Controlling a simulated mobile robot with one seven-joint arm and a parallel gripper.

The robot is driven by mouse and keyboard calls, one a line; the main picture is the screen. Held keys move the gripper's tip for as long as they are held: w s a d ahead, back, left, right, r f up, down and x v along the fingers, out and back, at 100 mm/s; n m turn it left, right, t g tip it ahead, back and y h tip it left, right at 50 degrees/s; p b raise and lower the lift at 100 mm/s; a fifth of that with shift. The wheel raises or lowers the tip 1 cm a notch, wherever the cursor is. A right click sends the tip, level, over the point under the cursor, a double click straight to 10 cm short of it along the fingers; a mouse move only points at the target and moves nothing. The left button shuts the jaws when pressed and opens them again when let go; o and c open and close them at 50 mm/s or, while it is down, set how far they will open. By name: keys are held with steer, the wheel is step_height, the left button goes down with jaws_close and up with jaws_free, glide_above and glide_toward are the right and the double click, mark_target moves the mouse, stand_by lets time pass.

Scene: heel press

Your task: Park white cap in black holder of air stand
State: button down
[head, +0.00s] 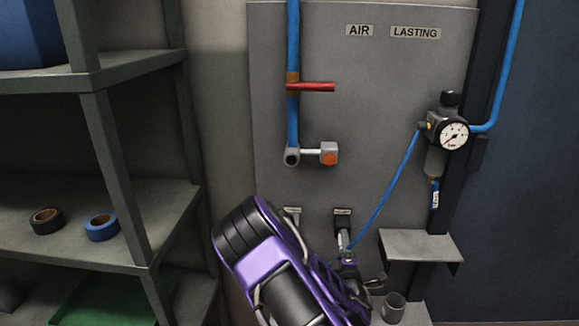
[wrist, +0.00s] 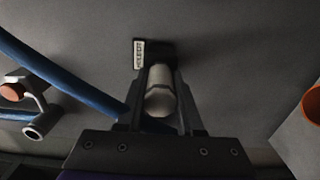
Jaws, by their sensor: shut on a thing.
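My gripper (wrist: 163,92) is shut on a pale, whitish cylindrical piece, the white cap (wrist: 160,101), with one finger on each side. The cap points toward a black holder (wrist: 161,50) with a small light label, fixed to the grey panel. The cap's far end meets or overlaps the holder in the wrist view; I cannot tell whether it is seated. In the head view my gripper (head: 348,260) is just below the right-hand black holder (head: 342,212), and the cap is small and partly hidden there. A second holder (head: 292,210) is to the left.
The panel (head: 380,95) carries a blue pipe with a red handle (head: 311,87) and an orange button (head: 328,158). A pressure gauge (head: 453,135) feeds a thin blue hose (head: 388,185) that runs down beside my gripper. A small grey shelf (head: 420,246) juts out right. Shelving stands left.

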steer(key=shift+w, duration=0.1)
steer(key=shift+c, duration=2.3)
jaws_free()
